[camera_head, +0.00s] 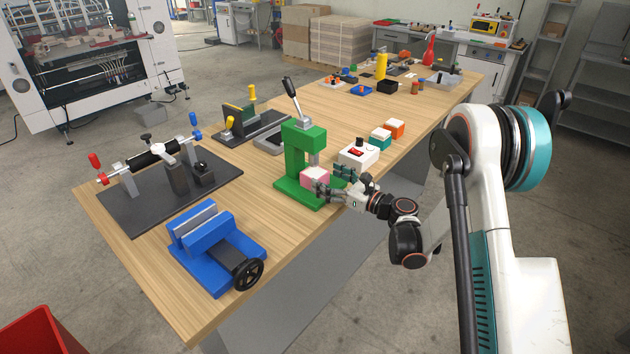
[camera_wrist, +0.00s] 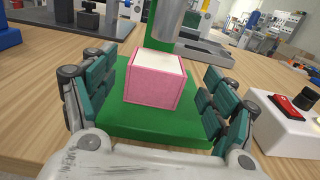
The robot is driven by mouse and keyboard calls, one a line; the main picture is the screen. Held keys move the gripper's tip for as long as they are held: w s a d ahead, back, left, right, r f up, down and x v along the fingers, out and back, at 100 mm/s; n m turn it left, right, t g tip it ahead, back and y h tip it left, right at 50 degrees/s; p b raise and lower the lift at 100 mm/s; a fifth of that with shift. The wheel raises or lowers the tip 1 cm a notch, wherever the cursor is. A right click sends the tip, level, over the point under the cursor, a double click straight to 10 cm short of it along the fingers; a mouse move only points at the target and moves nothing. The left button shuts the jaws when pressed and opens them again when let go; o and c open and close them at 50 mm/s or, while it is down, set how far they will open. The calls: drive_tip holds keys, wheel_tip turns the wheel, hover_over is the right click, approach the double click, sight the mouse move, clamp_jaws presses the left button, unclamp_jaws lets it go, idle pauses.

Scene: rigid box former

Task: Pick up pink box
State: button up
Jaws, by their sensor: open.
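The pink box (camera_head: 314,178) has a pale top and sits on the green base of the press (camera_head: 301,146), below its grey ram. In the wrist view the pink box (camera_wrist: 155,82) stands upright in the middle, on the green base (camera_wrist: 150,125). My gripper (camera_head: 331,181) is at the front right of the press, close to the box. In the wrist view my gripper (camera_wrist: 152,93) is open, with one teal-padded finger on each side of the box. A gap shows between each finger and the box.
A white control box with a red switch (camera_wrist: 290,103) stands close to my right finger. The press's grey ram (camera_wrist: 166,22) is just behind and above the pink box. A blue vise (camera_head: 216,249) stands at the table's front left. Teal and orange boxes (camera_head: 395,129) stand farther back.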

sight(305, 181)
drive_tip(key=b+x, duration=0.2)
drive_tip(key=x, duration=0.3)
drive_tip(key=shift+a+f, duration=0.1)
drive_tip(key=shift+a, duration=0.05)
drive_tip(key=shift+s, duration=0.1)
drive_tip(key=c, duration=1.3)
